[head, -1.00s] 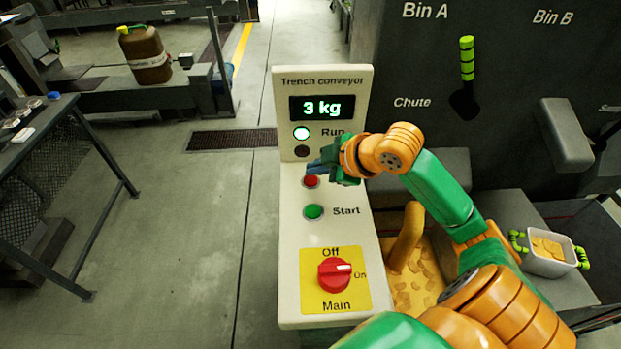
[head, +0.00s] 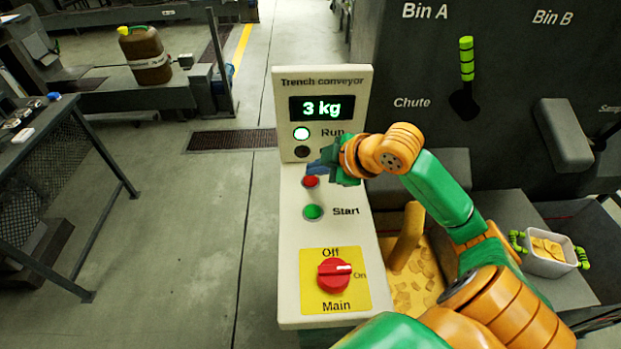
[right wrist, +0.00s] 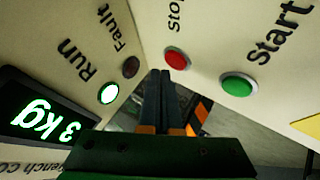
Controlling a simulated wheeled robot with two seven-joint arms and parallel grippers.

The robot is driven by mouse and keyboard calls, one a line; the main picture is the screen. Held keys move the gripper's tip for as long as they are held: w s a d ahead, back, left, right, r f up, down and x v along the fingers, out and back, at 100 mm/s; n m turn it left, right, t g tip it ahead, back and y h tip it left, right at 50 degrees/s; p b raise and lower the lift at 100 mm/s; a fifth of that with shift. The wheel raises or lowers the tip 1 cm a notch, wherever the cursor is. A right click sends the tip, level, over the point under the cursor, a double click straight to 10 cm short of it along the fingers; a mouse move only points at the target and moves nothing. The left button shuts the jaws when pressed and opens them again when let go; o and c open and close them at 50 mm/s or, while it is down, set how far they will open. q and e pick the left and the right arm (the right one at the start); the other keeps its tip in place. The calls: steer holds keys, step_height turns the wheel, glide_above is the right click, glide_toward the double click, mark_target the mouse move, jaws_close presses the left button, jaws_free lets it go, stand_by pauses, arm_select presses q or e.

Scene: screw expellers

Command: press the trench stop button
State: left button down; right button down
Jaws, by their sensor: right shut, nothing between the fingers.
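The trench conveyor panel (head: 290,240) stands in the middle of the head view. Its red stop button (head: 311,182) sits above the green start button (head: 313,212). In the right wrist view the red button (right wrist: 177,58), beside the word "Stop", is just beyond the fingertips. My right gripper (head: 314,168) is shut and empty, with its tips close to the red button. I cannot tell whether they touch it. The gripper hides the Stop label in the head view. My left gripper is out of view.
The panel display (head: 321,108) reads 3 kg, and the Run lamp (head: 301,133) is lit green. The Fault lamp (right wrist: 131,67) is dark. A red main switch (head: 334,274) is lower on the panel. A white tub (head: 548,262) stands at right.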

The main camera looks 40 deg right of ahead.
mark_target(316, 182)
stand_by(0.4)
steer(key=shift+f, duration=0.4)
steer(key=shift+f+b, duration=0.35)
steer(key=shift+f, duration=0.1)
stand_by(0.5)
stand_by(0.3)
steer(key=shift+r+p, duration=0.85)
steer(key=shift+p, duration=0.3)
step_height(316, 182, up, 5)
steer(key=p, duration=0.6)
steer(key=shift+r, duration=0.15)
